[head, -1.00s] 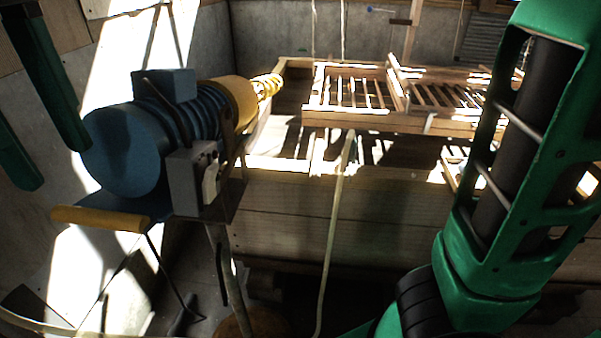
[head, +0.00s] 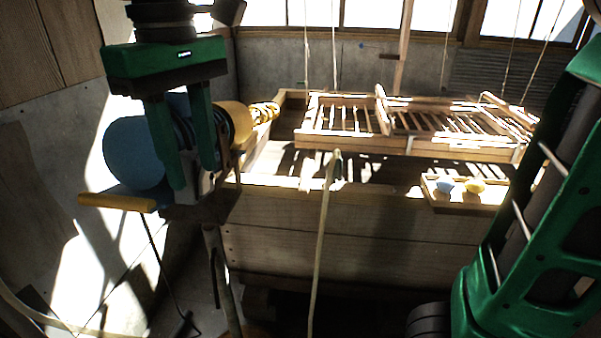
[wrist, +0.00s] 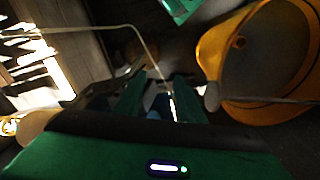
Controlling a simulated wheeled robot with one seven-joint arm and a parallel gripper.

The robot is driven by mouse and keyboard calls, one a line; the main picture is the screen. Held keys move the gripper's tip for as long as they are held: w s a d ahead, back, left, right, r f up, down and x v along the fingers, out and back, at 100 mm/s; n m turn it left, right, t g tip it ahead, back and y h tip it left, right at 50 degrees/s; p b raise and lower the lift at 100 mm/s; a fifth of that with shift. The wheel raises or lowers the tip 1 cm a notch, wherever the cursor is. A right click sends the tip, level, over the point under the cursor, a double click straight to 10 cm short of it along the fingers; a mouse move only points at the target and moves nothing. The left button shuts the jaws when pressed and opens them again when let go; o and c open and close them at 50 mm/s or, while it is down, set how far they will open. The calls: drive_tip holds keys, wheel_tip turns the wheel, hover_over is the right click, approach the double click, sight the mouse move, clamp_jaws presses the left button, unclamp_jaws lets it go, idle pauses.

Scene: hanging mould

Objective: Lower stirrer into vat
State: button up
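The stirrer is a blue drum-shaped motor (head: 134,153) with a yellow collar (head: 236,122) and a yellow spiral end (head: 264,111). It lies roughly level on a stand, its spiral end by the near left corner of the wooden vat (head: 330,232). A yellow bar (head: 117,202) sticks out at its left. My gripper (head: 193,178) points down in front of the motor, over a grey box (head: 203,187) on its near side. The fingers are apart in the head view and in the wrist view (wrist: 160,85). Whether they touch the box is unclear.
Slatted wooden frames (head: 345,117) lie across the vat and ropes hang above. A small tray (head: 480,203) holds two cups at the right. The wrist view shows an orange-yellow round thing (wrist: 212,50) at right.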

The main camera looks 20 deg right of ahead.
drive_tip(key=w+d+f+m, duration=0.1)
drive_tip(key=d+f, duration=0.3)
drive_tip(key=d, duration=0.4)
drive_tip(key=w+d+f+m, duration=0.2)
drive_tip(key=d+f+m, duration=0.1)
drive_tip(key=d, duration=0.6)
drive_tip(key=shift+d+f+m, duration=0.25)
drive_tip(key=shift+f+m, duration=0.15)
drive_tip(key=shift+m, duration=0.2)
